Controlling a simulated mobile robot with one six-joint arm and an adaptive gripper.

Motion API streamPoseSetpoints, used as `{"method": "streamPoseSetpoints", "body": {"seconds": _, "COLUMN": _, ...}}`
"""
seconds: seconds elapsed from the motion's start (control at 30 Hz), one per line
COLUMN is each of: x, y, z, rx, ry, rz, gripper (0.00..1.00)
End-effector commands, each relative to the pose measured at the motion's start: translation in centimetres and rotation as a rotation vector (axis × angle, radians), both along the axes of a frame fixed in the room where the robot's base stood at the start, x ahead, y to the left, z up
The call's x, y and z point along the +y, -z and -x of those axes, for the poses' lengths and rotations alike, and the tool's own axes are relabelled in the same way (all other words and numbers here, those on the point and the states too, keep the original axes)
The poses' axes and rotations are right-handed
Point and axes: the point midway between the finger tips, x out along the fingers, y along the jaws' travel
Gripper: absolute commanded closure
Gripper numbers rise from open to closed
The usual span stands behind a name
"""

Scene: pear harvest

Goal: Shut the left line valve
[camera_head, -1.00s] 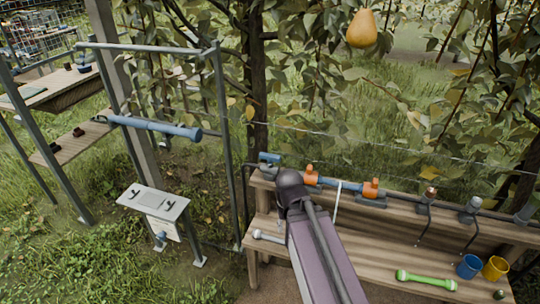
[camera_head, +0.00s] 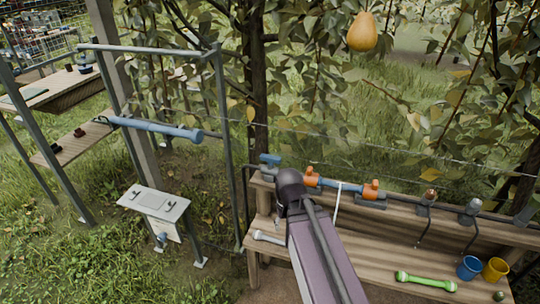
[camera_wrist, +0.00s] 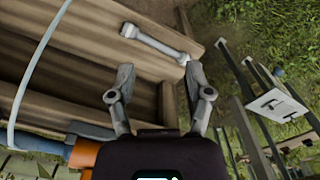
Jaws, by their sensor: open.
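On the line along the upper plank, an orange fitting (camera_head: 312,177) sits at the left end of a blue pipe section (camera_head: 343,187). A second orange fitting (camera_head: 371,190) sits at its right end. A blue-handled fitting (camera_head: 270,161) stands farther left, at the plank's left end. I cannot tell which is the left line valve, or its setting. My gripper (camera_wrist: 158,82) is open and empty in the wrist view, its fingers over the planks. An orange part (camera_wrist: 84,153) lies close at its lower left. In the head view my arm hides the gripper.
A grey wrench-like tool (camera_head: 269,237) lies on the lower plank (camera_head: 350,252), near its left end. A green tool (camera_head: 426,281), a blue cup (camera_head: 469,267) and a yellow cup (camera_head: 495,269) are at right. A metal frame (camera_head: 226,150) stands left of the bench.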

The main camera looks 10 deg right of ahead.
Motion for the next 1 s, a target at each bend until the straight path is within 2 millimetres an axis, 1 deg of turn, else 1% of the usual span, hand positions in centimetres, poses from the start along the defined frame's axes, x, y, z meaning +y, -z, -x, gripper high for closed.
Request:
{"method": "streamPoseSetpoints", "body": {"seconds": 0.03, "x": 0.0, "y": -0.8, "z": -0.7, "rx": 0.000, "ry": -0.016, "rz": 0.000, "gripper": 0.34}}
{"method": "streamPoseSetpoints", "body": {"seconds": 0.17, "x": -0.2, "y": -2.6, "z": -2.5, "rx": 0.000, "ry": -0.080, "rz": 0.000, "gripper": 0.34}}
{"method": "streamPoseSetpoints", "body": {"seconds": 0.27, "x": -0.2, "y": -4.2, "z": -4.4, "rx": 0.000, "ry": -0.149, "rz": 0.000, "gripper": 0.34}}
{"method": "streamPoseSetpoints", "body": {"seconds": 1.0, "x": -0.2, "y": -17.2, "z": -19.4, "rx": 0.000, "ry": -0.748, "rz": 0.000, "gripper": 0.34}}
